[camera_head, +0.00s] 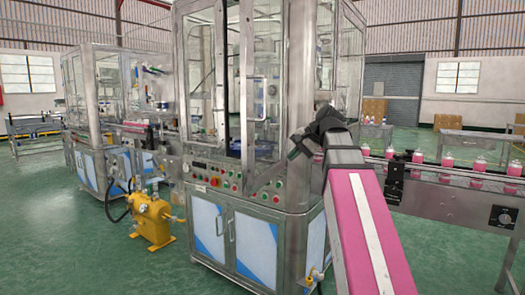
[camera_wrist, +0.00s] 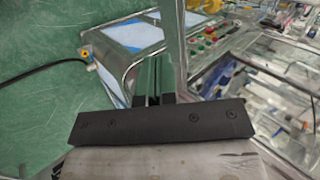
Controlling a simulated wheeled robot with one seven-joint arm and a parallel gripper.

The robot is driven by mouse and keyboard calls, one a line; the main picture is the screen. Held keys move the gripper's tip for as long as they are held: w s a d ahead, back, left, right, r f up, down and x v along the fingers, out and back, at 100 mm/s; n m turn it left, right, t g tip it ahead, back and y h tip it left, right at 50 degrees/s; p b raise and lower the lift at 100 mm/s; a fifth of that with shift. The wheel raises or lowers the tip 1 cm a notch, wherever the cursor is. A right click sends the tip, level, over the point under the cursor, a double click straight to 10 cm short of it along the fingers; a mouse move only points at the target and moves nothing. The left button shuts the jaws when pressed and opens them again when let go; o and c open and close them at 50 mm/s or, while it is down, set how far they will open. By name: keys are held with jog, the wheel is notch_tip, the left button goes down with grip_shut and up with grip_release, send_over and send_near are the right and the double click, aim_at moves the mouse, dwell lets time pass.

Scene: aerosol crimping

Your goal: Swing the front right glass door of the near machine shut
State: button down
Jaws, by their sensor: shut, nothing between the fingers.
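The near machine (camera_head: 205,185) stands in the middle of the head view. Its front right glass door (camera_head: 248,100) has a metal frame and a vertical handle (camera_head: 263,98), and stands swung outward, its bottom rail slanting over the button panel. My gripper (camera_head: 293,153) is shut and empty at the door's lower right, by the machine's front right corner. In the wrist view my gripper's fingers (camera_wrist: 153,78) lie together, close beside a metal frame bar (camera_wrist: 174,45). I cannot tell whether they touch it.
The button panel (camera_head: 215,181) sits below the doors. A yellow pump unit (camera_head: 153,218) stands on the green floor at left. A conveyor (camera_head: 455,175) with several pink bottles runs along the right. Another machine (camera_head: 95,120) stands behind left. Floor in front is clear.

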jog(key=s+r, duration=0.3)
jog(key=r, duration=0.5)
send_near(256, 155)
jog(key=shift+y, duration=0.4)
jog(key=f, duration=0.1)
jog(key=w+a+f, duration=0.1)
jog(key=f, duration=0.1)
jog(key=a+f, duration=0.1)
jog(key=f, duration=0.1)
jog(key=shift+w+a, duration=0.1)
jog(key=shift+w, duration=0.05)
jog(key=shift+w+a, duration=0.35)
jog(key=shift+a, duration=0.4)
